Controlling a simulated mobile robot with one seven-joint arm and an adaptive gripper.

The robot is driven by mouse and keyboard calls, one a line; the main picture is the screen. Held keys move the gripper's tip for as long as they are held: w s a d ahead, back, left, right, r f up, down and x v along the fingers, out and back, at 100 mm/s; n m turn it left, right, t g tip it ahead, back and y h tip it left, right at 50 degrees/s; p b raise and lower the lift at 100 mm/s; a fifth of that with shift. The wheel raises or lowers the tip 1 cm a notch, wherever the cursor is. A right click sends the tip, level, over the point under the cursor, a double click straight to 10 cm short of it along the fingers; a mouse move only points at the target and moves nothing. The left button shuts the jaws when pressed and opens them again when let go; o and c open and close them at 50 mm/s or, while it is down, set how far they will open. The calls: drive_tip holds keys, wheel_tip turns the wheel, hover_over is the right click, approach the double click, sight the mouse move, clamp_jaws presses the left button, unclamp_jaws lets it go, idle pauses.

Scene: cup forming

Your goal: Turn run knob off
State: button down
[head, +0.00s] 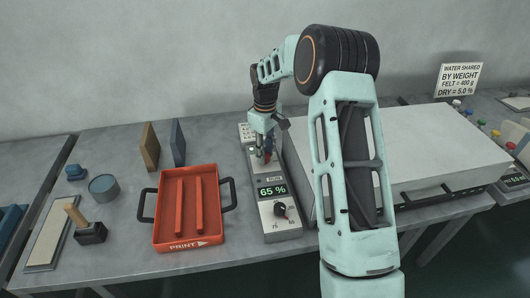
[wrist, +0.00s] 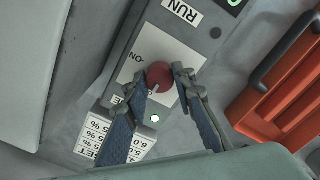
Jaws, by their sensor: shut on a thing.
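The red run knob (wrist: 160,74) sits on a white plate of the grey control box (head: 272,233), which also shows in the wrist view (wrist: 143,30). An upside-down ON mark is beside the knob in the wrist view, and the RUN label (wrist: 181,10) is above it. My gripper (wrist: 163,78) is shut on the knob, one finger on each side. In the head view my gripper (head: 263,155) reaches down to the far part of the box, and the knob is mostly hidden there. I cannot tell the knob's exact setting.
The box has a green 65 % display (head: 272,191) and a black dial (head: 281,210) nearer the front. A red-orange tray (head: 187,238) stands close on the left. A large pale flat-topped unit (head: 430,140) stands close on the right.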

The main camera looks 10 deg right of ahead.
idle(0.3)
drive_tip(key=c, duration=1.6)
unclamp_jaws()
wheel_tip(320, 180, up, 12)
